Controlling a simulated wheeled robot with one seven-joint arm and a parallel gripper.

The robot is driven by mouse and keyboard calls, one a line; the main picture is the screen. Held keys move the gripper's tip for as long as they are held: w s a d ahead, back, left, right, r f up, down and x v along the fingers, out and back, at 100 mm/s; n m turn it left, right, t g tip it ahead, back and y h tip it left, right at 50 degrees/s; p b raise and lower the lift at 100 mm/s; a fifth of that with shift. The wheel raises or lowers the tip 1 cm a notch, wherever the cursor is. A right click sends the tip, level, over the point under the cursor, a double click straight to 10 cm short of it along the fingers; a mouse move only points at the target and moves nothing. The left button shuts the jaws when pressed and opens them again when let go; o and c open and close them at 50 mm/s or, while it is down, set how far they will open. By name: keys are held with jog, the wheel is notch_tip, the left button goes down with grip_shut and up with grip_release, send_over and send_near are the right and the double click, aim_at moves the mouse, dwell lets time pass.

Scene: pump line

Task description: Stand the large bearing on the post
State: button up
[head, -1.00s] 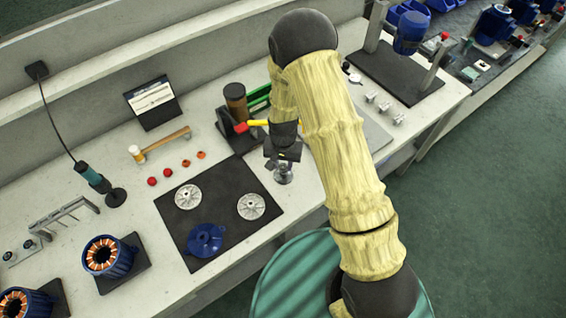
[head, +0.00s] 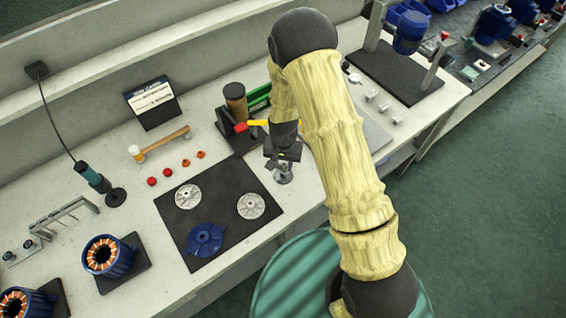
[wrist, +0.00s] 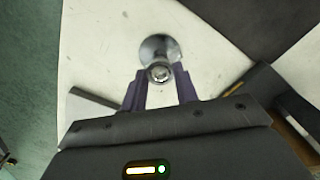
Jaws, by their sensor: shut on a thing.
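My gripper (head: 283,157) is over the bench to the right of the black mat, pointing down. In the wrist view its purple fingers (wrist: 161,84) are shut on a small silver ring, the large bearing (wrist: 160,74). The post, with its round silver foot (wrist: 157,46), stands on the bench right under the gripper; the foot also shows in the head view (head: 284,176). The bearing covers the upper part of the post in the wrist view. I cannot tell whether the bearing is around the post or just above it.
The black mat (head: 225,182) holds two silver discs and a blue cover (head: 205,240). A black holder with a brown cylinder (head: 236,100) and a red-and-yellow tool stand close behind the gripper. Small silver parts (head: 384,106) lie to the right. The bench's front edge is near.

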jog(key=shift+f+b, duration=0.6)
jog(key=shift+f, duration=0.25)
dwell(1.1)
jog(key=o, duration=1.2)
jog(key=shift+c, duration=0.2)
jog(key=shift+r, duration=0.15)
jog(key=shift+r+p, duration=2.25)
jog(key=shift+r, duration=0.7)
